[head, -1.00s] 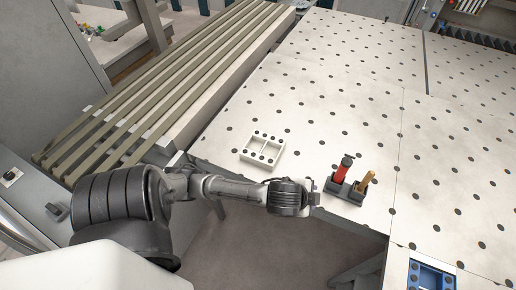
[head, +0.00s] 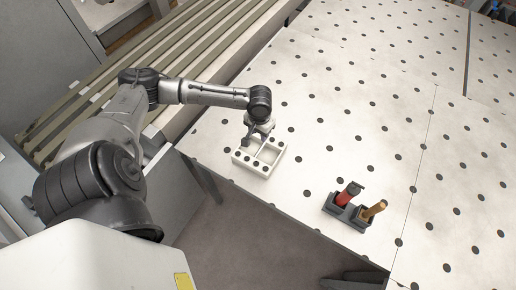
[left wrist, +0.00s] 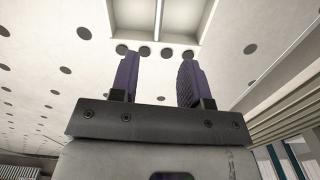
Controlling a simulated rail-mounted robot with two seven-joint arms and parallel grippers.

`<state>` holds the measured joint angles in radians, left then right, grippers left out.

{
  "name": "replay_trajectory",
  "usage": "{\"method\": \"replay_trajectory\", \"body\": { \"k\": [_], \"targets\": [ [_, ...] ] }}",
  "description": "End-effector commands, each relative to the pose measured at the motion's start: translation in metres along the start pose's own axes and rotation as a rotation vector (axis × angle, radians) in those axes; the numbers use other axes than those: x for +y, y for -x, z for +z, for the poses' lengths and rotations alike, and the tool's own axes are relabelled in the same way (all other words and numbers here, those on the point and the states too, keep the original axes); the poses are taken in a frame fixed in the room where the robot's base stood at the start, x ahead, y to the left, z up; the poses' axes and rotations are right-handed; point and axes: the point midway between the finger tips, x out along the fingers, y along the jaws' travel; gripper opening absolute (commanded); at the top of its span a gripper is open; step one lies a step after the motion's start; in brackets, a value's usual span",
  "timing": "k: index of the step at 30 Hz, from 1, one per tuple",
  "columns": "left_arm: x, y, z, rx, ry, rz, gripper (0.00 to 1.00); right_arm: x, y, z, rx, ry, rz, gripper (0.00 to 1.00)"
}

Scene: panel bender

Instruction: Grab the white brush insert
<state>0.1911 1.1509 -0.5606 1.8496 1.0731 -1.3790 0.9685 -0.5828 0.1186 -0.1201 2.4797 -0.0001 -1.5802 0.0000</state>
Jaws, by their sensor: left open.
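The white brush insert (head: 248,166) is a white two-compartment frame with dark round holes along its rims. It lies on the perforated table near its front left edge. In the left wrist view, the insert's rim (left wrist: 160,42) shows at the top, with a divider between two recesses. My left gripper (head: 250,141) is at the insert's left rear side, pointing down at it. In the left wrist view, the gripper's two dark purple fingers (left wrist: 158,62) are apart with nothing between them. I cannot tell whether they touch the insert. My right gripper is not in view.
A dark holder (head: 336,209) with a red-handled tool (head: 347,195) and a wooden-handled tool (head: 371,211) stands to the right near the table's front edge. Long slatted rails (head: 190,65) run along the left. The perforated table (head: 350,100) is clear behind the insert.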

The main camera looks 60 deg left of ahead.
Motion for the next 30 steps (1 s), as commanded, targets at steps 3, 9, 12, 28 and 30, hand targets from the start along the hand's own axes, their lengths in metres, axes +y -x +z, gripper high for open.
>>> {"method": "replay_trajectory", "body": {
  "k": [3, 9, 12, 28, 30],
  "targets": [
    [0.0, -0.002, -0.001, 0.003, 0.064, 0.002, 0.43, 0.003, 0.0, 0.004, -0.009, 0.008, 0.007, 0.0],
    [0.001, -0.028, 0.0, 0.0, 0.09, 0.001, 0.43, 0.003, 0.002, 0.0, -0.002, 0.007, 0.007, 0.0],
    [0.001, -0.046, -0.001, 0.001, 0.089, 0.002, 0.43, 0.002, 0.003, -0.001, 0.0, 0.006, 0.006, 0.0],
    [0.001, -0.091, -0.001, 0.004, 0.085, 0.001, 0.43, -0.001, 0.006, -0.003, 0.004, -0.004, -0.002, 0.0],
    [0.002, -0.1, -0.001, 0.003, 0.085, 0.001, 0.43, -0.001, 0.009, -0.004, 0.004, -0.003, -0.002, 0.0]
  ]
}}
